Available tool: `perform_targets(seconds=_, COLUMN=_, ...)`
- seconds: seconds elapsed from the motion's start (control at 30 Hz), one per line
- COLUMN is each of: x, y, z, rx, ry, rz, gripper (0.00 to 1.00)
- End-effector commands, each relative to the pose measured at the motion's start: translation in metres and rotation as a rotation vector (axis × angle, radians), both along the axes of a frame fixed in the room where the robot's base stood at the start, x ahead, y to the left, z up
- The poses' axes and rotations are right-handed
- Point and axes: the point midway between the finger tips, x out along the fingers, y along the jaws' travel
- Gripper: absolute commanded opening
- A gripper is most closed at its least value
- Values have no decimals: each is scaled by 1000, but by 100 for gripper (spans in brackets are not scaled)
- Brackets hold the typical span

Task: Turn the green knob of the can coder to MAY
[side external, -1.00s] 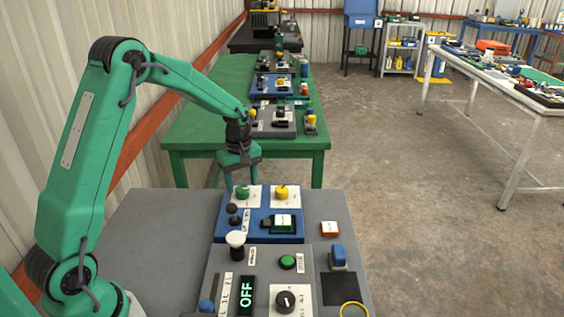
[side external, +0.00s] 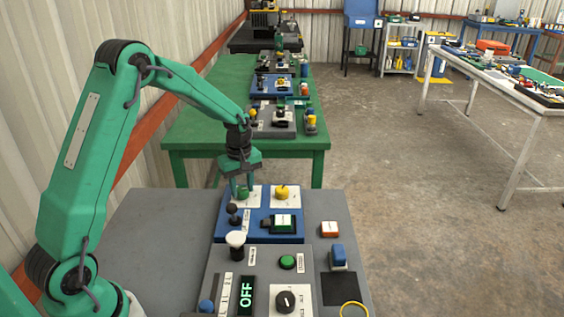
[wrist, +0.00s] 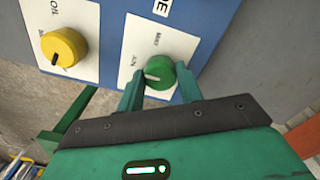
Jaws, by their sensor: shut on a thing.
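The green knob (wrist: 158,73) sits on a white label plate (wrist: 176,42) on the blue can coder panel (wrist: 215,20). The plate reads MAY above the knob and JUN to its left. A pale mark on the knob points left, on the JUN side. My gripper (wrist: 158,70) is shut on the green knob, one finger on each side. In the side external view the green knob (side external: 243,194) is partly hidden by my gripper (side external: 241,187), which reaches down over the back left of the panel.
A yellow knob (side external: 281,192) on its own white plate is right of the green one. A black ball-topped lever (side external: 233,211) stands just in front. A grey panel with a white-capped post (side external: 235,240) is nearer the camera.

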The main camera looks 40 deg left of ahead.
Motion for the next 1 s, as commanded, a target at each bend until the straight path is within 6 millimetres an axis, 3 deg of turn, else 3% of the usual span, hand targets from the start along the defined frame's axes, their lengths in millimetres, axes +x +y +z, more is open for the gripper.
perform_targets(seconds=0.47, x=-1, y=0, z=1, rx=0, ry=0, rz=-197, gripper=13)
perform_targets(seconds=1.0, x=-2, y=1, z=1, rx=0, ry=0, rz=-690, gripper=13)
